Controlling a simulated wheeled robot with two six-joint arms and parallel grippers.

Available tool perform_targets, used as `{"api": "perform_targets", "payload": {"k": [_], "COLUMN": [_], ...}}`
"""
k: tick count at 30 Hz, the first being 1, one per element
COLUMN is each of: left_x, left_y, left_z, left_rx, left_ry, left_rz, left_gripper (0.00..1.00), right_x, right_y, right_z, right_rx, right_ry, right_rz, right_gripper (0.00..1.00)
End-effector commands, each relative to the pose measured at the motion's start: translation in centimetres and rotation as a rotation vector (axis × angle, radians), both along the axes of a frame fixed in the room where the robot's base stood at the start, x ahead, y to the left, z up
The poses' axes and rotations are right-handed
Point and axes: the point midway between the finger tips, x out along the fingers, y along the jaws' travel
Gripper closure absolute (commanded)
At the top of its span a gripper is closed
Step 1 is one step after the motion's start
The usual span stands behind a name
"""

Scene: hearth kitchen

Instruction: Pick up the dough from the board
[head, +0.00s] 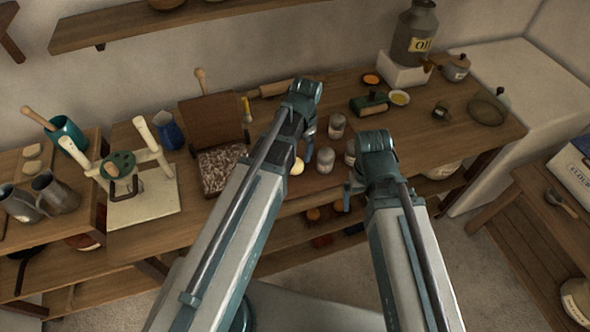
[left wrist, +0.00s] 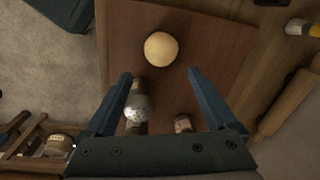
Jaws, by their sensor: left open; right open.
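The dough (head: 297,167) is a small pale ball, partly hidden behind my left arm in the head view. In the left wrist view the dough (left wrist: 160,49) lies on a brown wooden board (left wrist: 215,30). My left gripper (left wrist: 160,74) is open, with one finger on each side of the gap and the dough just beyond the fingertips, not between them. In the head view my left gripper (head: 308,152) hangs beside the dough, mostly hidden by its own arm. My right gripper (head: 348,195) is open and empty over the table's front edge, to the right of the dough.
Shakers (head: 325,160) stand right of the dough; one shaker (left wrist: 140,108) shows near a left finger. A rolling pin (head: 277,88) lies at the back. A speckled box-like item (head: 220,168) stands left of my left arm.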

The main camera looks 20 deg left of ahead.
Motion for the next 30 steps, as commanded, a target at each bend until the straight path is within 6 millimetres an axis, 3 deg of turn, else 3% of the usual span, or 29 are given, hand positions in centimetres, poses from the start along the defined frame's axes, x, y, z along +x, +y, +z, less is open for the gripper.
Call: {"api": "perform_targets", "payload": {"k": [1, 6, 17, 30], "left_x": [0.1, 0.2, 0.3, 0.3], "left_y": [0.1, 0.3, 0.4, 1.2], "left_z": [-1.5, -3.8, -4.5, -9.2], "left_rx": [0.000, 0.000, 0.000, 0.000], "left_ry": [0.000, 0.000, 0.000, 0.000], "left_rz": [0.000, 0.000, 0.000, 0.000], "left_gripper": [0.09, 0.09, 0.09, 0.09], "right_x": [0.0, 0.0, 0.0, 0.0], "right_y": [0.0, 0.0, 0.0, 0.0], "right_z": [-1.5, -3.8, -4.5, -9.2], "right_rx": [0.000, 0.000, 0.000, 0.000], "right_ry": [0.000, 0.000, 0.000, 0.000], "right_rz": [0.000, -0.001, -0.001, -0.001], "right_gripper": [0.01, 0.01, 0.01, 0.01]}}
